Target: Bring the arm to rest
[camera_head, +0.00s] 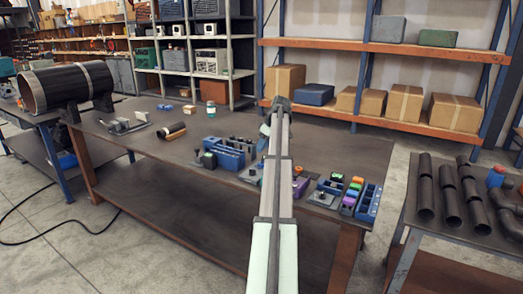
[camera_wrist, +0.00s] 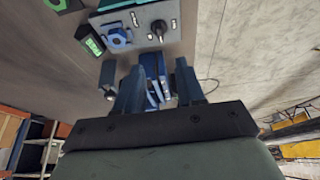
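My arm reaches from the bottom of the head view out over the workbench (camera_head: 330,150). Its far end stands above the bench, and my gripper's fingertips cannot be made out there. In the wrist view my gripper (camera_wrist: 147,72) shows two dark fingers set apart, with blue shapes visible between them. I cannot tell for sure whether these are bench items beyond the fingers; nothing is clearly gripped. A large dark flanged pipe (camera_head: 68,87) lies on supports at the bench's left end, well apart from my arm.
A blue organizer (camera_head: 226,153) stands left of my arm, and a blue bin (camera_head: 368,203) with coloured blocks stands right. A metal clamp-like part (camera_head: 125,124) and a short dark cylinder (camera_head: 171,130) lie farther left. A side table (camera_head: 450,228) holds dark pipes. Shelves line the back.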

